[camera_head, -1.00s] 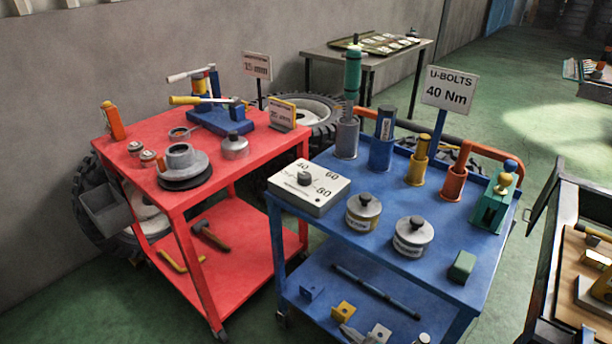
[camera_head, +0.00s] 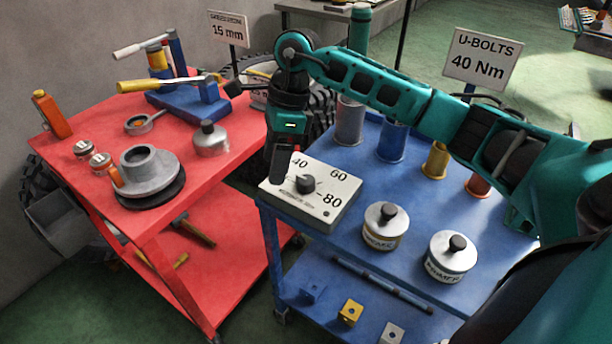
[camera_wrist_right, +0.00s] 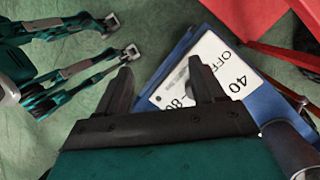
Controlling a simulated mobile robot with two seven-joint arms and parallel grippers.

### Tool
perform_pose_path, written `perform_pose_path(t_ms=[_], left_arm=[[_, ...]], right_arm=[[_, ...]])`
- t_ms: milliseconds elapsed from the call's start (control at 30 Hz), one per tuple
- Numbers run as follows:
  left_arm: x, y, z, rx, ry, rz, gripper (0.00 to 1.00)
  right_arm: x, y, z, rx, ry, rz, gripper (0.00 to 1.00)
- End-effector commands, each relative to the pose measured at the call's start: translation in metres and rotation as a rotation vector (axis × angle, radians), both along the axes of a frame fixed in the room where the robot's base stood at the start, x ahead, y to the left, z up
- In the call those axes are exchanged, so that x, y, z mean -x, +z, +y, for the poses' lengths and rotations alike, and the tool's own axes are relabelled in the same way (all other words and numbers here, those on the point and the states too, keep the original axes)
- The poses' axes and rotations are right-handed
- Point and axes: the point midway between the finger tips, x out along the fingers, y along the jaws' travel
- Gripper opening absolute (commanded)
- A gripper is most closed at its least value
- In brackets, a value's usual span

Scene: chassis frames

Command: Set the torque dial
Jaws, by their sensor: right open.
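The torque dial is a white box (camera_head: 335,205) with a dark round knob (camera_head: 305,184) on the near left part of the blue cart's top. Marks 40, 60 and 80 show on its face; I cannot tell where the knob points. My right gripper (camera_head: 279,170) hangs pointing down at the box's left edge, beside the knob, and hides part of the face. My left gripper is not in view.
A sign (camera_head: 482,60) reads U-BOLTS 40 Nm. Two lidded tins (camera_head: 384,228) stand right of the box. Upright coloured tubes (camera_head: 393,140) line the cart's back, beneath my right arm. The red cart (camera_head: 215,185) with a grey hub (camera_head: 150,175) stands left, across a gap.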

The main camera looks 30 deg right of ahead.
Motion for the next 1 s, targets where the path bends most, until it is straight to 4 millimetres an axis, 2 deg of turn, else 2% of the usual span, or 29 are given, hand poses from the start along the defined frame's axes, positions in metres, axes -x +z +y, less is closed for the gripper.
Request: perform_pose_path(t_ms=[33,100,233,367,800,1000], left_arm=[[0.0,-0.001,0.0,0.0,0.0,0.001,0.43],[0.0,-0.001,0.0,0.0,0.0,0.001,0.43],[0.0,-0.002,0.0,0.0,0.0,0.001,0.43],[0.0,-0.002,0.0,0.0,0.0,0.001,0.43],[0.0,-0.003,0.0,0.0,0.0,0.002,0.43],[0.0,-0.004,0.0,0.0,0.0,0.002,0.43]], right_arm=[[-0.007,0.011,-0.025,0.098,-0.005,-0.018,0.68],[-0.011,0.022,-0.05,0.198,-0.009,-0.025,0.68],[-0.012,0.03,-0.073,0.291,-0.019,-0.025,0.68],[-0.012,0.02,-0.076,0.306,-0.021,-0.022,0.68],[-0.012,-0.066,-0.075,0.3,-0.021,-0.022,0.68],[-0.012,-0.09,-0.075,0.3,-0.021,-0.023,0.68]])
